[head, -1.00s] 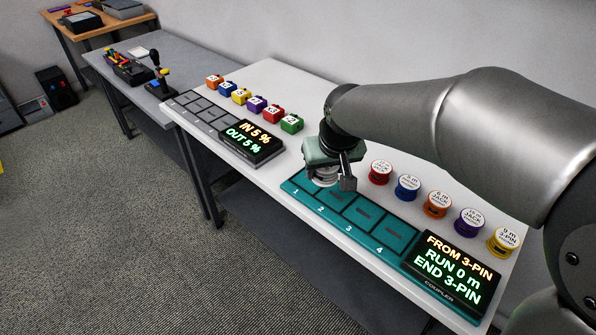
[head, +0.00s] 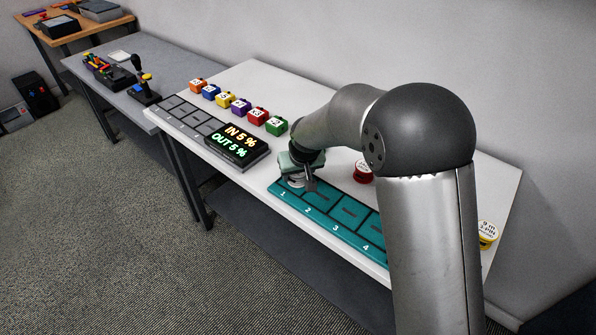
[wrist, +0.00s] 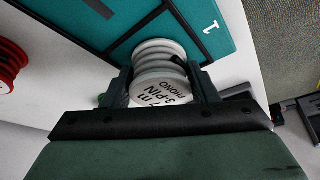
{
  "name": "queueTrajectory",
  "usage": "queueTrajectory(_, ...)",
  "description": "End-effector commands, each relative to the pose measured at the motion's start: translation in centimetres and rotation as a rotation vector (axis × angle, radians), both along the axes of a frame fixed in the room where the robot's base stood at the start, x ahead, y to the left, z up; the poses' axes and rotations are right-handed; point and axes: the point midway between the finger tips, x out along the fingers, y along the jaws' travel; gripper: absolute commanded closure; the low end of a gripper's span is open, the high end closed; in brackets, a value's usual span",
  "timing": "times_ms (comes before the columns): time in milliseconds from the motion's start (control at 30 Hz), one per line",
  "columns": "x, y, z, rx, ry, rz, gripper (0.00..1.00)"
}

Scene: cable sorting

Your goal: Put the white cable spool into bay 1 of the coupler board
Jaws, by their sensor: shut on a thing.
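The white cable spool (wrist: 160,78) is between my gripper's fingers (wrist: 163,88) in the wrist view, its label partly readable as "3-PIN PHONO". My gripper (head: 303,183) is shut on it. In the head view the spool (head: 295,183) shows only as a pale edge under the gripper. The teal coupler board (head: 352,232) lies on the white table with numbered bays. The spool is over or at bay 1 (head: 279,187); I cannot tell whether it touches the board. The number 1 also shows beside the spool in the wrist view (wrist: 210,28).
A red spool (head: 363,172) stands behind the board and a yellow spool (head: 487,235) at the right end. My arm hides the others and the board's display. A grey board with a lit display (head: 238,141) and several coloured blocks (head: 240,106) lie to the left.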

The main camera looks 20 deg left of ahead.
Motion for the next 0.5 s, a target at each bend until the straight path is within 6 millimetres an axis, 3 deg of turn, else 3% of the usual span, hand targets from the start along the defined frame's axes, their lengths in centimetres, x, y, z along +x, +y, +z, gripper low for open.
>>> queueTrajectory(367,0.02,0.01,-0.56,0.002,-0.003,0.000,0.72)
queueTrajectory(400,0.01,0.00,-0.39,0.001,-0.002,0.000,0.36)
queueTrajectory(433,0.01,0.01,-0.37,0.001,-0.002,0.000,0.27)
queueTrajectory(500,0.01,-0.01,-0.37,0.001,-0.002,0.000,0.25)
